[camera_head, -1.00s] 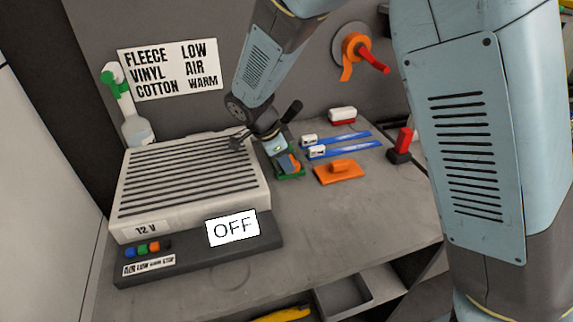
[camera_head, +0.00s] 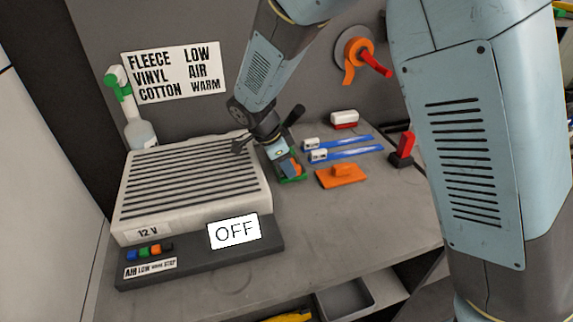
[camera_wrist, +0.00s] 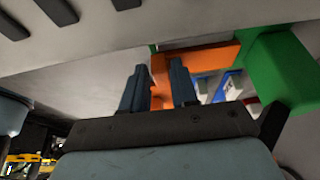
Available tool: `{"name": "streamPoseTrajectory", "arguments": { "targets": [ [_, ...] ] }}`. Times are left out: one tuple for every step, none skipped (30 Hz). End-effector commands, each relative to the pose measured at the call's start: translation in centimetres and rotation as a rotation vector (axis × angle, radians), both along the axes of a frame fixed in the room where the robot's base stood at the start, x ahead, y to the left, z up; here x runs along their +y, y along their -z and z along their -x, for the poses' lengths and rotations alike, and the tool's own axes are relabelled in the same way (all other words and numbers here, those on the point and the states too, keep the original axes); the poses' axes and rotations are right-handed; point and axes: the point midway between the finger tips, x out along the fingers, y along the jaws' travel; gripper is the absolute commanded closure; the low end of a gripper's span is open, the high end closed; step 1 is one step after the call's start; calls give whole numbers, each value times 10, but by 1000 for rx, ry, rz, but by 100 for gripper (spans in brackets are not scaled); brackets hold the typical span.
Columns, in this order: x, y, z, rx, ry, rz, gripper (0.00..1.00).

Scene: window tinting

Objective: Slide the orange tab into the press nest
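The orange tab (camera_wrist: 206,58) shows in the wrist view as a flat bar with an upright part at its left end. That upright part stands between the two fingers of my gripper (camera_wrist: 158,88), which appear closed against it. A green block of the press (camera_wrist: 284,68) is just right of the bar. In the head view the press has a green base (camera_head: 293,180) and a black handle (camera_head: 295,114), right of the grey heater. My gripper (camera_head: 281,160) reaches down at it, with a bit of orange beside the fingers. The nest itself is mostly hidden.
The slatted 12 V heater (camera_head: 190,180) is close on the left of my gripper. To the right lie blue strips (camera_head: 345,149), an orange squeegee-like block (camera_head: 341,176) and a red-and-white block (camera_head: 344,119). The bench front (camera_head: 330,220) is clear.

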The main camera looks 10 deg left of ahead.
Motion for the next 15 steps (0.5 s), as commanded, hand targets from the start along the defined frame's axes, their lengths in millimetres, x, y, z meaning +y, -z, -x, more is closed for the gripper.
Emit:
{"name": "streamPoseTrajectory", "arguments": {
  "targets": [
    [0,0,0,0,0,0,67],
    [0,0,0,0,0,0,64],
    [0,0,0,0,0,0,60],
    [0,0,0,0,0,0,57],
    [0,0,0,0,0,0,54],
    [0,0,0,0,0,0,50],
    [0,0,0,0,0,0,50],
    [0,0,0,0,0,0,50],
    [0,0,0,0,0,0,50],
    [0,0,0,0,0,0,50],
    [0,0,0,0,0,0,50],
    [0,0,0,0,0,0,50],
    [0,0,0,0,0,0,50],
    [0,-1,0,0,0,0,50],
    [1,-2,0,0,0,-1,50]
  ]
}}
